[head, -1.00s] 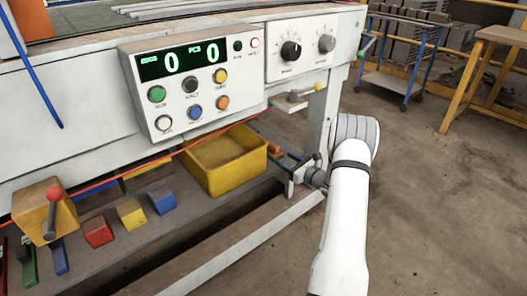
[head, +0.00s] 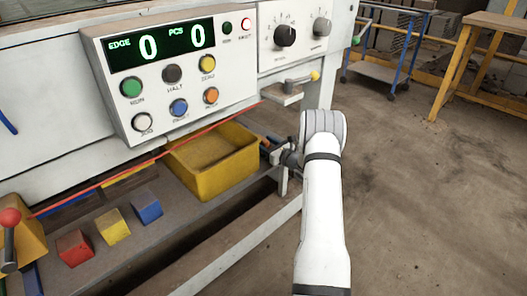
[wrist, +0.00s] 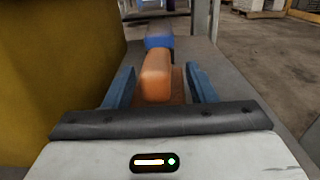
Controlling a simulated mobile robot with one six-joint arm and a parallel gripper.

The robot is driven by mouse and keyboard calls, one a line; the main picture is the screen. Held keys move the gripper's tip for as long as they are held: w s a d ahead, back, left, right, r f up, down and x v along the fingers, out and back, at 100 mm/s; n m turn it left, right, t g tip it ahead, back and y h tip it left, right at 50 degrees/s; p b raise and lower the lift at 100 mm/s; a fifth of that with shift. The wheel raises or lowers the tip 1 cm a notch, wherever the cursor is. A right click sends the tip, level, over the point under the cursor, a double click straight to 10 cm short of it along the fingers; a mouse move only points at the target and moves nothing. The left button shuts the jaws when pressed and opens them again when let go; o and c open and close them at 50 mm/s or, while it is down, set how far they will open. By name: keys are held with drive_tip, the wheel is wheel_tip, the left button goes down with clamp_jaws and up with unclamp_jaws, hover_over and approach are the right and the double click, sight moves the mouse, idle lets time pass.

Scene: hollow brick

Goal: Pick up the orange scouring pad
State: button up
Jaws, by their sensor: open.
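The orange scouring pad (wrist: 156,76) lies on the grey shelf in the wrist view, pointing away from me. My gripper (wrist: 158,70) is open, with one blue finger on each side of the pad. A small gap shows between the pad and each finger. In the head view my gripper (head: 272,146) is small and partly hidden at the right end of the yellow bin. I cannot make out the pad there.
The yellow bin (head: 222,180) stands close on the left; its wall (wrist: 55,70) fills that side of the wrist view. A blue object (wrist: 158,38) lies just beyond the pad. Red, yellow and blue blocks sit farther left on the shelf. A control panel (head: 178,75) overhangs.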

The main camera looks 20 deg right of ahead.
drive_tip(key=shift+w+a, duration=0.2)
drive_tip(key=shift+w, duration=0.25)
drive_tip(key=shift+r, duration=0.1)
drive_tip(key=shift+c, duration=0.4)
drive_tip(key=c, duration=1)
